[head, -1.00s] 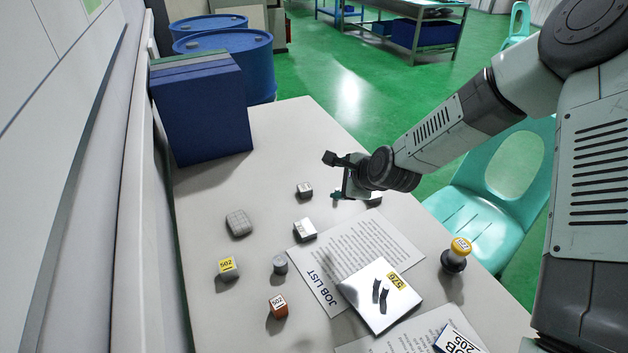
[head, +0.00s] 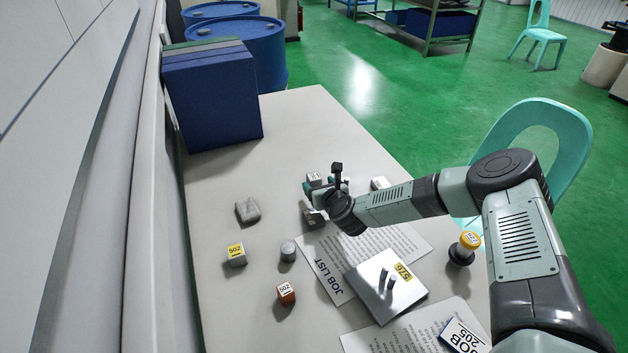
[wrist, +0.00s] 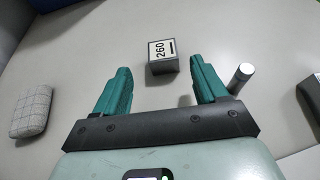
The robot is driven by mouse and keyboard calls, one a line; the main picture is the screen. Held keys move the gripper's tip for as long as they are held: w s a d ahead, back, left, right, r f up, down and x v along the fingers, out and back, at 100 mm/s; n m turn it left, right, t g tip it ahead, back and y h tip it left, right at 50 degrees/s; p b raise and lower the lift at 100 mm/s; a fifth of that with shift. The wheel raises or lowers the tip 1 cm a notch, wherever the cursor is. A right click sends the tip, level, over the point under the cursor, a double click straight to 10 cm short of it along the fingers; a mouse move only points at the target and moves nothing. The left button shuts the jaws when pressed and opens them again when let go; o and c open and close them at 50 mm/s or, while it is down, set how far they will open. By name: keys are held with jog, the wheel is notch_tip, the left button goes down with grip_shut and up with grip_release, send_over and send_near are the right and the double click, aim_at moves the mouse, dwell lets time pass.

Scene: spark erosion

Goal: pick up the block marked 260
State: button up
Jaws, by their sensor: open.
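The block marked 260 (wrist: 162,56) is a small grey cube with a white label on top. In the wrist view it sits on the table just beyond and between the fingertips of my gripper (wrist: 160,74). The teal fingers are apart with nothing between them. In the head view my gripper (head: 313,200) is low over the table, and a small light block (head: 314,179) beside it appears to be the same block, its label too small to read there.
A checked grey block (wrist: 32,112) lies left of the fingers, and a small cylinder (wrist: 242,74) stands close to the right finger. A blue box (head: 212,100) stands at the back left.

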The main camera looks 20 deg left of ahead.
aim_at(315, 179)
jog(key=shift+x, duration=2.95)
jog(key=shift+w+d, duration=0.1)
jog(key=shift+d, duration=0.1)
jog(key=shift+r, duration=0.1)
grip_shut()
